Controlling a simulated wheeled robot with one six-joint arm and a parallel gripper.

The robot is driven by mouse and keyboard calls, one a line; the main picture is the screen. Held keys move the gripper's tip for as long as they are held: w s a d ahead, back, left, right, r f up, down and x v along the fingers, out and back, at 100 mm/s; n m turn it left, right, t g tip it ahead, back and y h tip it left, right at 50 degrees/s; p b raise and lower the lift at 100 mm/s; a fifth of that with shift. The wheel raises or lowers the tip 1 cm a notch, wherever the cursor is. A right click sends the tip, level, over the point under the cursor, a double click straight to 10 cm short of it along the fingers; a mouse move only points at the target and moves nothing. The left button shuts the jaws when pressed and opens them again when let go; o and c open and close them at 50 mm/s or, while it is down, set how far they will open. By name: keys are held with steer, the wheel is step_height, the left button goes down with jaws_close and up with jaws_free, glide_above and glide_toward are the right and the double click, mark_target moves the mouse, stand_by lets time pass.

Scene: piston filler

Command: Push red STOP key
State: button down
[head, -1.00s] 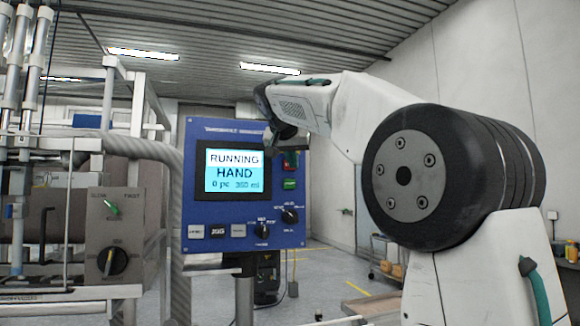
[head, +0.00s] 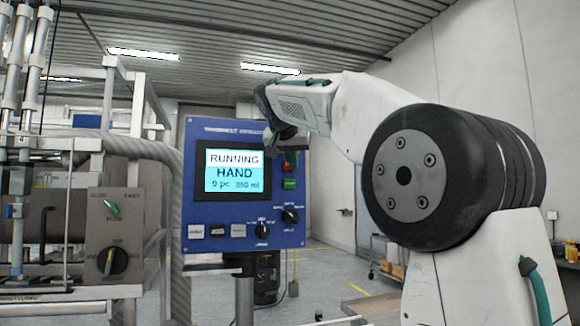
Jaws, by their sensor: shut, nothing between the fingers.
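The blue control panel (head: 214,137) stands left of my arm, and its lit screen (head: 234,172) reads RUNNING, HAND.
Below the screen are several push keys (head: 217,231) and two black rotary knobs (head: 289,215). At the left stands the filler's frame (head: 137,110) with a grey switch box (head: 115,235). A cart (head: 388,262) stands far back at the right.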

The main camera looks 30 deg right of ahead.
stand_by(0.7)
steer(key=shift+w+d, duration=0.1)
steer(key=shift+w, duration=0.35)
steer(key=shift+w+d, duration=0.1)
steer(key=shift+w, duration=0.3)
stand_by(0.4)
steer(key=shift+s, duration=0.1)
steer(key=shift+s+a, duration=0.2)
steer(key=shift+s, duration=0.5)
steer(key=s, duration=0.2)
steer(key=s+a, duration=0.1)
steer(key=s, duration=0.2)
steer(key=shift+a, duration=0.2)
stand_by(1.0)
